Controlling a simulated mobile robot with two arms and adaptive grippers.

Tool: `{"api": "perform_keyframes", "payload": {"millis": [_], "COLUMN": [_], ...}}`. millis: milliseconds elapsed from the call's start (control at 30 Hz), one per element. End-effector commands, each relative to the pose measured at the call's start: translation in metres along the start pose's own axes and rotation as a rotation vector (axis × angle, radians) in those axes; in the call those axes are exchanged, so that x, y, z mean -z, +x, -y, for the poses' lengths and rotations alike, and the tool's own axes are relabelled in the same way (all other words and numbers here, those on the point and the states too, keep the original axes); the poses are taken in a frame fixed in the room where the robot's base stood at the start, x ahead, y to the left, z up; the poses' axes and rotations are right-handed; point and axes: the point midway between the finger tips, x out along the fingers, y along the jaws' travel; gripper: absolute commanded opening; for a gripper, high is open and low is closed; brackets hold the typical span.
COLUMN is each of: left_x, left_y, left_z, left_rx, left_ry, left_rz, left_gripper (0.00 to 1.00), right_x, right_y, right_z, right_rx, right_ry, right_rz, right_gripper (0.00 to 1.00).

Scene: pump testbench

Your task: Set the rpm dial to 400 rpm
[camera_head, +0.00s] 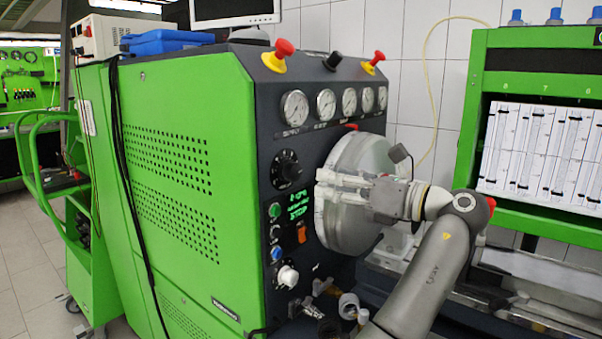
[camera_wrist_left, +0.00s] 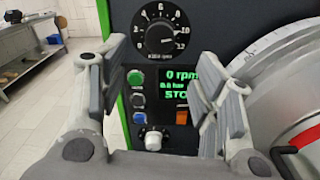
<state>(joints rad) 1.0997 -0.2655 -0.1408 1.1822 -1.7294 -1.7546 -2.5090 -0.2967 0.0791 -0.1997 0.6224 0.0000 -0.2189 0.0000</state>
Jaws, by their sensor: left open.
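The rpm dial (camera_head: 286,169) is a round black knob on the dark front panel of the green testbench. In the left wrist view the dial (camera_wrist_left: 160,32) shows a white scale ringed with numbers up to 12. Its exact pointer setting is hard to read. The display (camera_wrist_left: 182,85) below it reads 0 rpm and STOP. My left gripper (camera_head: 324,184) is open and empty, to the right of the dial in the head view and apart from it. In the left wrist view its fingers frame the panel, with the dial beyond them. My right gripper is not in view.
A large round silver cover (camera_head: 350,225) stands beside the gripper. Below the dial are a green button (camera_head: 274,210), an orange switch (camera_head: 301,234) and a white knob (camera_head: 287,276). Gauges (camera_head: 295,108) line the panel's top. Red emergency buttons (camera_head: 283,48) sit above.

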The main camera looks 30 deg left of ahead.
Motion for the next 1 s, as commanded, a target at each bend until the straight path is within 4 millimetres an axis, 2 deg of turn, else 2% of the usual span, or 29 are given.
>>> {"api": "perform_keyframes", "payload": {"millis": [133, 300, 500, 633, 900, 1000], "left_x": [-0.001, 0.000, 0.000, 0.000, 0.001, 0.001], "left_y": [0.030, 0.062, 0.087, 0.093, 0.094, 0.094], "left_z": [-0.001, -0.001, 0.000, 0.000, 0.000, 0.000], "left_rx": [-0.002, -0.002, 0.001, 0.001, 0.002, 0.002], "left_ry": [0.000, 0.000, -0.002, -0.002, -0.002, -0.002], "left_rz": [-0.001, -0.001, -0.001, 0.000, 0.000, 0.000], "left_gripper": [0.58, 0.58, 0.58, 0.58, 0.58, 0.46], "right_x": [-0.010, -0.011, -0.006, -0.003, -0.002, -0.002], "right_y": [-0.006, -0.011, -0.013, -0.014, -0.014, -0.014], "right_z": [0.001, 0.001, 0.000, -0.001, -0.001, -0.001], "right_rx": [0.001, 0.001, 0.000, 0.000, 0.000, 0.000], "right_ry": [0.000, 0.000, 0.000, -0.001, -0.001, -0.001], "right_rz": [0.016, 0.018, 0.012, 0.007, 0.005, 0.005], "right_gripper": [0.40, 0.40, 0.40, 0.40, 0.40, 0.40]}}
